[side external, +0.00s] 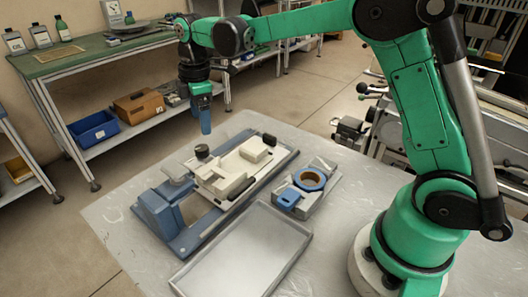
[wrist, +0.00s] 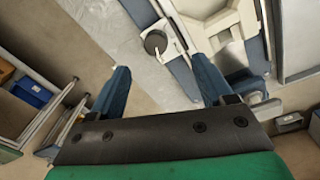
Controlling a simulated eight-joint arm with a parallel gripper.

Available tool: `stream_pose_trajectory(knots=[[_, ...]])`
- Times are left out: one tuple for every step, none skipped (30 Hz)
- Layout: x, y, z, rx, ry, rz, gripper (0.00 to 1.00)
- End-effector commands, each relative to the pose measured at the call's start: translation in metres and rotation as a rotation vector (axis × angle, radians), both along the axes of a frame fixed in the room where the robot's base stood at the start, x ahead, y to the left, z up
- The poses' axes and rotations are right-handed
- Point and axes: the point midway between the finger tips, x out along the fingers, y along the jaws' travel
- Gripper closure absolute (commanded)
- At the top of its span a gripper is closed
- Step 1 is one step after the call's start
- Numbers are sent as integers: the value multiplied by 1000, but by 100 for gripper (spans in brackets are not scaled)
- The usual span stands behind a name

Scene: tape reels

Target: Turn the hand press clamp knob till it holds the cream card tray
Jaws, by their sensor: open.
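A round black knob (side external: 202,151), which I take for the clamp knob, stands at the left edge of the hand press, beside the cream card tray (side external: 224,184). The hand press (side external: 160,211) has a blue base and lies on the table. My gripper (side external: 206,131) points down above and behind the knob, apart from it. In the wrist view my gripper (wrist: 158,66) is open and empty, and the knob (wrist: 156,42) shows beyond the gap between its blue fingers. Part of the cream tray (wrist: 204,8) shows at the top. Whether the clamp touches the tray I cannot tell.
A grey fixture with a tape reel (side external: 310,179) and blue block sits right of the press. An empty shallow metal tray (side external: 243,252) lies in front. A green-topped bench (side external: 92,56) with bottles stands behind. The table's left front is clear.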

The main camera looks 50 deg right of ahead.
Motion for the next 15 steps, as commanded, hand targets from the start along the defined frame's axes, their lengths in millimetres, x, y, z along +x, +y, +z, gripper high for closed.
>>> stream_pose_trajectory(knots=[[6,1,-7,-3,22,44,27],[8,1,-11,-3,32,67,27],[10,1,-14,-5,44,93,27],[12,1,-17,-5,52,110,27],[13,1,-18,-6,57,121,27],[14,1,-21,-6,62,134,27],[14,1,-23,-6,65,139,27],[14,1,-26,-6,67,143,27],[14,1,-30,-6,68,145,27],[14,1,-34,-6,68,145,27],[14,1,-38,-6,68,145,27],[14,1,-44,-6,67,145,27],[14,1,-48,-6,67,144,27],[14,1,-53,-6,67,144,27],[14,1,-58,-5,67,144,27]])
